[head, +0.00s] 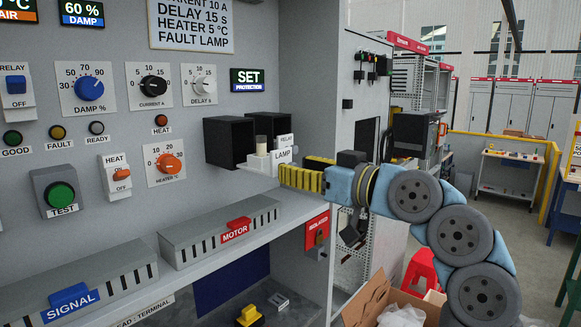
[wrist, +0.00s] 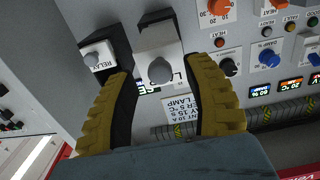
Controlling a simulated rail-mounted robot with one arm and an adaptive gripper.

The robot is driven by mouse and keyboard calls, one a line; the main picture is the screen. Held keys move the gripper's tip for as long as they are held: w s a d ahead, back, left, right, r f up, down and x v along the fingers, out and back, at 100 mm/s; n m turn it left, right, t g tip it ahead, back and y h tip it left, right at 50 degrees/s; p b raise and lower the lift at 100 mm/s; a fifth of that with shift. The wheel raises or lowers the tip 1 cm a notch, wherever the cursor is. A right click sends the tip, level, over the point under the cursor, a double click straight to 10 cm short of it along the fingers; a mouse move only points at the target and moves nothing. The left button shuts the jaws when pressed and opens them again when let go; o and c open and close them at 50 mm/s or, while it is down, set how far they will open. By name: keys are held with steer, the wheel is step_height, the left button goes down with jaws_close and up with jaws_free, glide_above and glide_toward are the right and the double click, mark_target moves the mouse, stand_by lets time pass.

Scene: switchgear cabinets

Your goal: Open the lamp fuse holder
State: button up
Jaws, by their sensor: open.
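The lamp fuse holder (head: 283,158) is a white piece labelled LAMP. It stands out to the right from the front black housing (head: 229,141), with a pale upright cylinder (head: 262,146) on it. In the wrist view the lamp fuse holder (wrist: 163,38) reaches further toward me than the relay holder, and its grey knob (wrist: 160,71) faces me. My gripper (head: 292,170) is open right at the holder's front. In the wrist view its yellow fingers (wrist: 163,82) lie on either side of the knob, with gaps visible. The knob is hidden in the head view.
The relay holder (wrist: 97,56) sits close beside the lamp holder, beyond the left finger. A grey slotted duct (head: 222,232) with a red MOTOR piece lies below. Knobs and the HEATER dial (head: 170,163) are on the panel. Open room lies right of the cabinet.

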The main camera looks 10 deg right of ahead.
steer(key=v, duration=0.9)
steer(key=shift+s+d, duration=0.25)
steer(key=shift+s, duration=0.05)
